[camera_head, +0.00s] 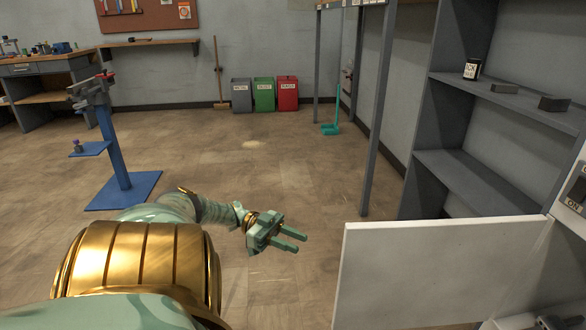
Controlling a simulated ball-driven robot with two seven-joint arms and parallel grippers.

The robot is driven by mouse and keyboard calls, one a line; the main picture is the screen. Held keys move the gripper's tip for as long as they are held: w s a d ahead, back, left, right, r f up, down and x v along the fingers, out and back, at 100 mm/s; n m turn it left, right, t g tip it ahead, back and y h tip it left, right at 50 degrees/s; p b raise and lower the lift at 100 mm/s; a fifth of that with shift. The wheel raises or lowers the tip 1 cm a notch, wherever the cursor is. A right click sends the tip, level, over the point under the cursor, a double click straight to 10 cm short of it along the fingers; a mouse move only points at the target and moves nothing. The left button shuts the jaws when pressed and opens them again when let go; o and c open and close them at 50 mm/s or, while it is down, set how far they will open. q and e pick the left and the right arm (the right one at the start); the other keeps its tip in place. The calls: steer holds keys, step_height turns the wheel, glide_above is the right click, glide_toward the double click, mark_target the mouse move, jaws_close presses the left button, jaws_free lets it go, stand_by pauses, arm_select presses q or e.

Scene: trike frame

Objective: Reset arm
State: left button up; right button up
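My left arm comes in from the lower left, pale green with gold bands. My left gripper (291,240) is at its end, near the middle of the view. Its two fingers are spread apart with an empty gap between them. It hangs over bare floor, to the left of a white panel and touching nothing that I can see.
The white panel (430,270) stands at the lower right, beside grey shelves (470,185). A blue stand (117,150) rises at the left. Grey, green and red bins (264,96) line the back wall. The middle floor (270,165) is clear.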

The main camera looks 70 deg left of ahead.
stand_by(0.3)
